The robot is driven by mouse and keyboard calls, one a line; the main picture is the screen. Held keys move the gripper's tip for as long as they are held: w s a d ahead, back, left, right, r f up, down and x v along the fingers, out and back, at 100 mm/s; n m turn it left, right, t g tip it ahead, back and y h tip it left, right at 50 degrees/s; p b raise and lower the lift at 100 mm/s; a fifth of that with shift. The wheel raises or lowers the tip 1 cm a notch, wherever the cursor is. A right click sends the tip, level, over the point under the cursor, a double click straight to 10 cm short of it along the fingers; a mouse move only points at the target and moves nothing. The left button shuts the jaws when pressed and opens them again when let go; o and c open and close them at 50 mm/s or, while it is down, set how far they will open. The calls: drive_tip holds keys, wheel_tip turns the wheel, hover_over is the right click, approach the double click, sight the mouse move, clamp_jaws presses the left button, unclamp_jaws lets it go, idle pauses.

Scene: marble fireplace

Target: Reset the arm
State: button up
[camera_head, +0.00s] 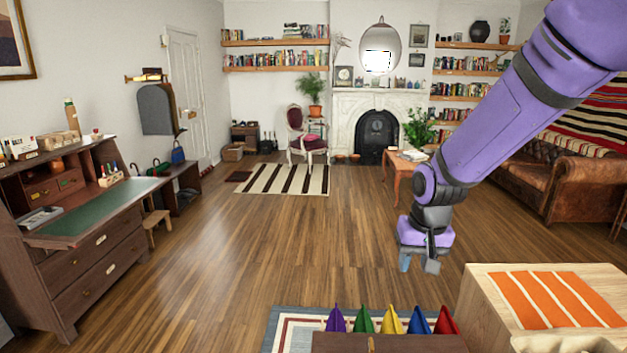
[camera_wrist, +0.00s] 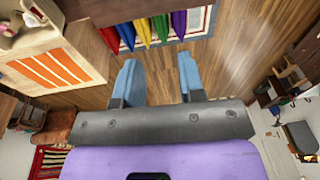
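My gripper (camera_head: 417,262) hangs at the end of my purple arm, right of the middle in the head view, with wooden floor behind it. In the wrist view its two blue fingers (camera_wrist: 160,80) stand apart with bare floor between them. The gripper is open and nothing is between the fingers. The arm reaches down from the upper right corner of the head view.
A wooden box with an orange striped cloth (camera_head: 548,300) is at the lower right. Several coloured pointed items (camera_head: 392,320) stand at the bottom. A brown desk (camera_head: 75,240) is at left, a leather sofa (camera_head: 565,180) at right. The middle floor is clear.

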drive_tip(key=s+d+r+t, duration=0.2)
drive_tip(key=s+d+r, duration=0.4)
drive_tip(key=s+r, duration=0.5)
drive_tip(key=s+d+r+t, duration=0.1)
drive_tip(key=s+d+r, duration=0.1)
drive_tip(key=s, duration=0.4)
drive_tip(key=s+d+r, duration=0.2)
drive_tip(key=s+r, duration=0.2)
drive_tip(key=s, duration=0.2)
drive_tip(key=shift+r+n+t+h, duration=0.25)
drive_tip(key=shift+n+t+h, duration=0.05)
drive_tip(key=shift+t, duration=0.1)
